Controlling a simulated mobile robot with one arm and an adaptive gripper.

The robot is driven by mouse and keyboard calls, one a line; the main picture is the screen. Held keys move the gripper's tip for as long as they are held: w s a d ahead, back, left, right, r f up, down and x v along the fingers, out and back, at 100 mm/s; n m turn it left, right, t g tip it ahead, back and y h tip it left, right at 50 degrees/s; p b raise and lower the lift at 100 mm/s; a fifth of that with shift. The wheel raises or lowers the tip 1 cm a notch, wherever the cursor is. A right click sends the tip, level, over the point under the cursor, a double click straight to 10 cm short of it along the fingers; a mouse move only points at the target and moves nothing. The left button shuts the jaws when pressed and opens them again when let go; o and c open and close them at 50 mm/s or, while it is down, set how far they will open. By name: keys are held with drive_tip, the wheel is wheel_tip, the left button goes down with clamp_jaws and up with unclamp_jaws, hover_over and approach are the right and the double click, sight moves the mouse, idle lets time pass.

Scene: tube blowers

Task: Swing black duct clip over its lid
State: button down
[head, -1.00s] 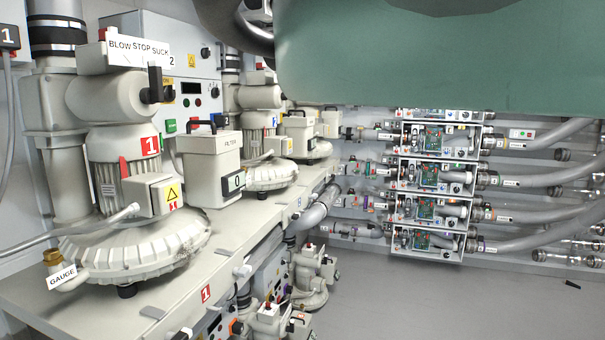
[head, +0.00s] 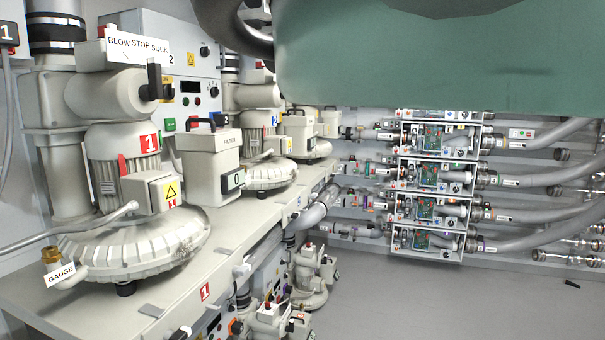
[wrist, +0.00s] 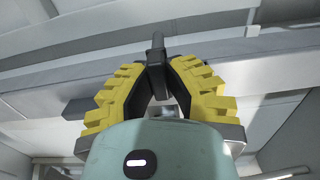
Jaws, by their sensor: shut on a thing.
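My gripper (wrist: 156,72) shows in the wrist view with its yellow ridged fingers angled in toward each other. It is shut on a black piece (wrist: 157,48), apparently the black duct clip. A thin upright part of it sticks up beyond the fingertips, in front of a pale grey beam or duct edge. The lower part of the black piece is between the fingers and partly hidden by them. I cannot make out the lid. The gripper and this clip do not show in the head view, where my green arm covers the upper right.
A blower marked 1 (head: 122,165) stands on the long pale bench (head: 215,262) at left, beside a filter box (head: 210,165). Racks of tube modules (head: 430,205) and grey hoses fill the back right. The grey floor (head: 440,300) is mostly clear.

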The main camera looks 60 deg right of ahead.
drive_tip(key=shift+f, duration=0.15)
drive_tip(key=c, duration=1)
unclamp_jaws()
drive_tip(key=shift+r, duration=0.2)
drive_tip(key=shift+d+r, duration=0.1)
drive_tip(key=shift+r, duration=0.5)
drive_tip(key=r, duration=0.7)
drive_tip(key=shift+s+a+r, duration=0.15)
drive_tip(key=shift+a, duration=0.1)
drive_tip(key=shift+a+r, duration=0.25)
drive_tip(key=shift+r, duration=0.5)
drive_tip(key=shift+d, duration=0.1)
drive_tip(key=shift+o, duration=0.3)
drive_tip(key=shift+d, duration=0.1)
